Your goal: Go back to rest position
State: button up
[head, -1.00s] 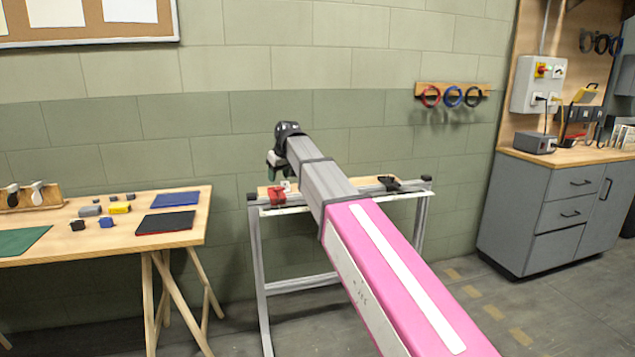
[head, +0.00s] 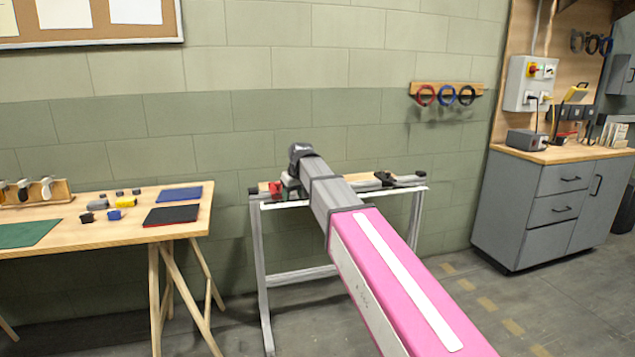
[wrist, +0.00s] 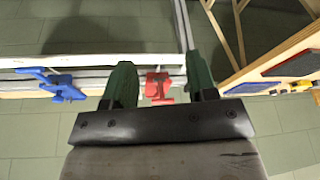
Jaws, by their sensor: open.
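My gripper (wrist: 160,85) shows in the wrist view with its two green fingers apart and nothing held between them. Beyond the fingers, a red clamp (wrist: 158,88) sits on the edge of a metal-framed stand; it appears in the gap between the fingers, and I cannot tell the distance. In the head view my pink and grey arm reaches forward over the stand (head: 262,275), and its dark wrist end hides most of the gripper. The red clamp also shows in the head view (head: 275,189), just left of the wrist.
A blue clamp (wrist: 55,84) is on the stand's edge. A wooden table (head: 110,236) at left holds small blocks, a blue mat (head: 179,194) and a black mat (head: 171,215). A grey cabinet (head: 540,210) stands at right. Floor between stand and cabinet is clear.

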jog(key=s+d+f+m+g+h, duration=0.1)
jog(key=s+d+f+m, duration=0.1)
jog(key=s+d+f, duration=0.4)
jog(key=s+d+f+m, duration=0.1)
jog(key=s+d+f, duration=0.2)
jog(key=d+f, duration=0.65)
jog(key=s+d+f+m+g+h, duration=0.1)
jog(key=s+d+f+m+g, duration=0.1)
jog(key=s+d+f, duration=1)
jog(key=s+f+m, duration=0.1)
jog(key=s+f, duration=0.2)
jog(key=s, duration=0.1)
jog(key=shift+f+m, duration=0.2)
jog(key=shift+m, duration=0.1)
